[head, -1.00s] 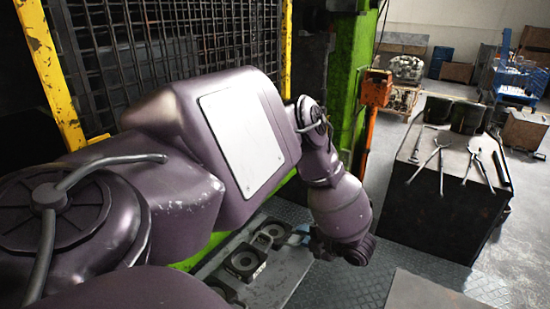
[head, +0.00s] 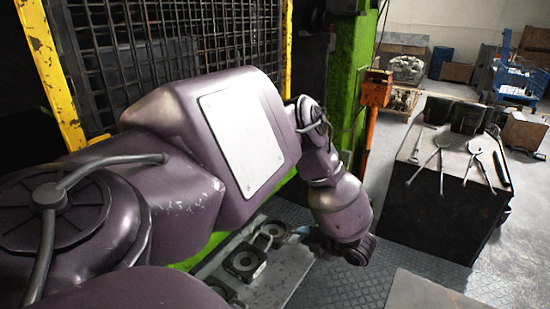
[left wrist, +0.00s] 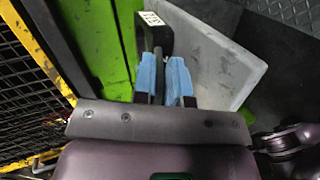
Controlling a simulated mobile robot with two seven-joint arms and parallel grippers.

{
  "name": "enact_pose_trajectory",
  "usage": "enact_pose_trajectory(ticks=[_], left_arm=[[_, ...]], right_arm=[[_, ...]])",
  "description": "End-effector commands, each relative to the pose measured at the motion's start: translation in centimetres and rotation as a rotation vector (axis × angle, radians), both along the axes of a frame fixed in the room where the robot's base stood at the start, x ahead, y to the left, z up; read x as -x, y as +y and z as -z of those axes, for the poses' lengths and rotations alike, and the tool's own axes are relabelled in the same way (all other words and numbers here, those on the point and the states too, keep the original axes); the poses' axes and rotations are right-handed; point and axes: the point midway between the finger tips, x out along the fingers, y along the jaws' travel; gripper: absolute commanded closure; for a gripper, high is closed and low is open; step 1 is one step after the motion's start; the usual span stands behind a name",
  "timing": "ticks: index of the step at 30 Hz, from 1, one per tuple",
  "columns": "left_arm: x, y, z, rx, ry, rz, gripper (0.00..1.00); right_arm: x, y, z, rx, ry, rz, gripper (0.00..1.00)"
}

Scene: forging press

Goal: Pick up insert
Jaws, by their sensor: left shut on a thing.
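My left gripper (left wrist: 164,78) shows in the left wrist view with blue-tipped fingers. It is shut on a dark, slim part of the insert, whose dark block with a white label (left wrist: 152,18) shows just beyond the fingertips. In the head view a bit of the blue fingers (head: 300,231) shows beside my wrist, low over the grey shelf, and the arm hides most of the grip. Whether the held insert touches the shelf cannot be told. Other dark inserts with round openings stand on the shelf, one in the middle (head: 243,262). My right gripper is not in view.
The grey shelf (head: 289,279) runs along the green press frame (head: 343,90). A mesh guard (head: 180,40) with yellow posts stands at the left. A dark table (head: 440,190) with several tongs stands at the right. The chequered floor between is clear.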

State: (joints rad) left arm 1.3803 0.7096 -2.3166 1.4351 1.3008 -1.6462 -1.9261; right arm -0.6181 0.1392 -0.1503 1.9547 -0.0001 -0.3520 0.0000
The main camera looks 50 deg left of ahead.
Motion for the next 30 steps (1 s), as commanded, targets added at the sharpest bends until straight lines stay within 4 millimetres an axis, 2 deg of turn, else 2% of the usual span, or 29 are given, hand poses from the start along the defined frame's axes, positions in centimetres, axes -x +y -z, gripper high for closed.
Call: enact_pose_trajectory(ticks=[30], left_arm=[[-0.41, -0.13, -0.33, 0.003, 0.002, 0.003, 1.0]], right_arm=[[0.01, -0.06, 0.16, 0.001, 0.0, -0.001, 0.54]])
